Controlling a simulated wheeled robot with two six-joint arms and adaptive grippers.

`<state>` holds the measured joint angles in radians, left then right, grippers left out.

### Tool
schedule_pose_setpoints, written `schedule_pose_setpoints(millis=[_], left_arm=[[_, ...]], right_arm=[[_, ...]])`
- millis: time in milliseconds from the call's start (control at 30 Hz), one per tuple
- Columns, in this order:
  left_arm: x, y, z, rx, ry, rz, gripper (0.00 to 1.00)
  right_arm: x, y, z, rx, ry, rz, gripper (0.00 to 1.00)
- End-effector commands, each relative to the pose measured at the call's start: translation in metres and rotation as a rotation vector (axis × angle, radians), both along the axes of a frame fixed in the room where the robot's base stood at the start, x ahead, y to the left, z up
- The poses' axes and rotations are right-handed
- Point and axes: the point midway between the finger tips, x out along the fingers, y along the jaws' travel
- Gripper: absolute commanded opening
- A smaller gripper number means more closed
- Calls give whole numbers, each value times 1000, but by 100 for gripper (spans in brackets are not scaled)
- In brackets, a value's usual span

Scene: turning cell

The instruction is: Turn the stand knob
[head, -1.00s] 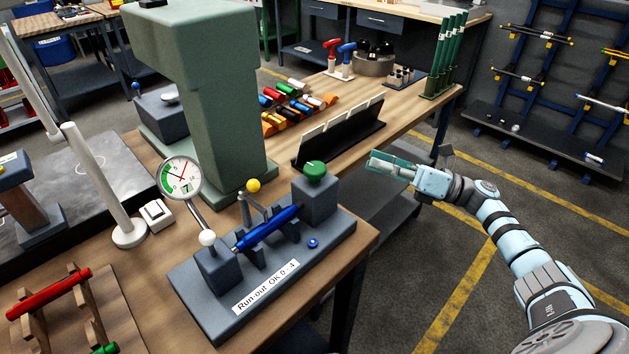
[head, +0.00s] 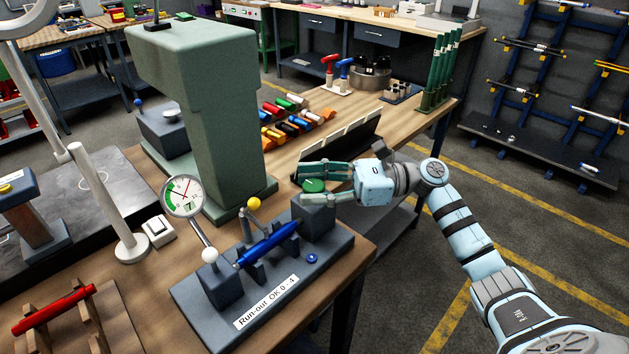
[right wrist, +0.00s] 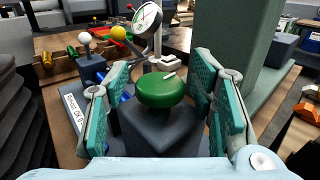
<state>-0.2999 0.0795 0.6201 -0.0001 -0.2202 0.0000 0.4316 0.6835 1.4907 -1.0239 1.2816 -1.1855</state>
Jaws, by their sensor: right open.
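The green stand knob (head: 313,186) sits on top of a grey block (head: 316,218) at the right end of the run-out stand (head: 335,245). My right gripper (head: 308,184) is open, with its fingers on either side of the knob. In the right wrist view the knob (right wrist: 161,89) shows between the two teal finger pads, with a visible gap on each side. A white mark lies on its top. A blue shaft (head: 267,244) rests on the stand's supports. A dial gauge (head: 183,196) on an arm stands behind it. My left gripper is not in view.
A tall green machine column (head: 213,130) stands behind the stand. A black rack (head: 341,147) with white cards is just beyond the gripper. A white-based post (head: 130,246) and a red shaft (head: 53,309) are at left. Floor at right is free.

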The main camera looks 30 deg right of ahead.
Motion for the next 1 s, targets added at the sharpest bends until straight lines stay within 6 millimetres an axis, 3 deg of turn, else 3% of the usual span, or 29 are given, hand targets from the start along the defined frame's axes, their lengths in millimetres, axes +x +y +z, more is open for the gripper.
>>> schedule_pose_setpoints(millis=[200, 500, 700, 1000], left_arm=[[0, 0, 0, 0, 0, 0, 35], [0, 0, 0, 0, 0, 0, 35], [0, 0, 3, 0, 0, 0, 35], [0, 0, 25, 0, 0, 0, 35]], right_arm=[[0, 0, 0, 0, 0, 0, 51], [0, 0, 0, 0, 1, 0, 5], [-1, 0, -2, -6, 3, -96, 5], [-1, 0, 1, -1, 3, -344, 5]])
